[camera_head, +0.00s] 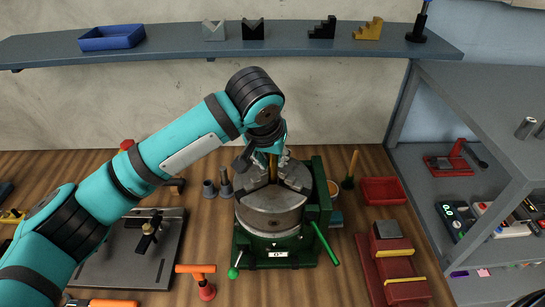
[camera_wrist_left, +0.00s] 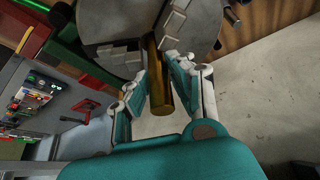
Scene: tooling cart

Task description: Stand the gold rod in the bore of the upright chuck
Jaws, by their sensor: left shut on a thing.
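The upright chuck (camera_head: 268,215) is a grey steel cylinder with stepped jaws on top, in a green base. Its face also shows in the wrist view (camera_wrist_left: 196,30). My left gripper (camera_head: 270,150) is above the chuck, pointing down. It is shut on the gold rod (camera_head: 273,172). In the wrist view the rod (camera_wrist_left: 159,80) runs between the fingers (camera_wrist_left: 158,88) towards the middle of the chuck face, between the jaws. The rod looks close to upright. Its far end is at the chuck's centre; I cannot tell how deep it is in the bore. My right gripper is not in view.
A green handle (camera_head: 326,243) sticks out at the chuck's right. Grey cylindrical pieces (camera_head: 217,186) stand to its left. A flat grey plate (camera_head: 125,262) lies under my left arm.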

